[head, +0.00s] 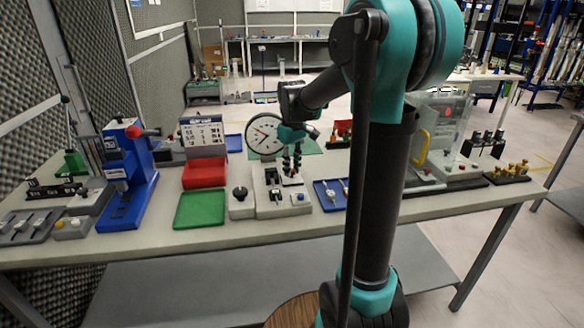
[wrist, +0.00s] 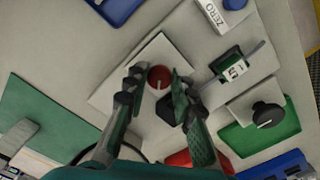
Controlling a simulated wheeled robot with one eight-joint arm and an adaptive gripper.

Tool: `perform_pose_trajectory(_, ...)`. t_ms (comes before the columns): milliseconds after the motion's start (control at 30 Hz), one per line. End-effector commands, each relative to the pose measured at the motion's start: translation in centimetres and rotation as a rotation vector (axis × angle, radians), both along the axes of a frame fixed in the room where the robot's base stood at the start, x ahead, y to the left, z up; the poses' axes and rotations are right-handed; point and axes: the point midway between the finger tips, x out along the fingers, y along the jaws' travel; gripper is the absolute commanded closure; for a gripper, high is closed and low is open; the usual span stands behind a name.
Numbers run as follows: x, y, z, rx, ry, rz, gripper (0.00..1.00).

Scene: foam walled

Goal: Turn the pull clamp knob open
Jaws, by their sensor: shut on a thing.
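The pull clamp knob appears to be the small round red knob (wrist: 159,77) with a pale line on its top, seen between my fingers in the wrist view. It sits by a pale plate (wrist: 120,80) on the bench fixture. My gripper (wrist: 156,82) is shut on the knob, one finger on each side; the fingers partly hide its sides. In the head view my gripper (head: 292,172) points down at the fixture (head: 270,208), and the knob is hidden there. A numbered slider (wrist: 235,68) and a block marked ZERO (wrist: 222,14) are beside it.
A grey box with a black knob (head: 240,193) stands close left of the fixture. A green tray (head: 200,209) and a red bin (head: 204,173) are farther left. A blue tray (head: 329,194) is close on the right.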

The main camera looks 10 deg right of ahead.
Motion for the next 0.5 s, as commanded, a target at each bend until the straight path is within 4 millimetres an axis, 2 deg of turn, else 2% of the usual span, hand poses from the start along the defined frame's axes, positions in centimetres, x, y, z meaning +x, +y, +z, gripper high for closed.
perform_pose_trajectory(500,0.06,-0.02,0.03,0.001,-0.001,0.083,1.0)
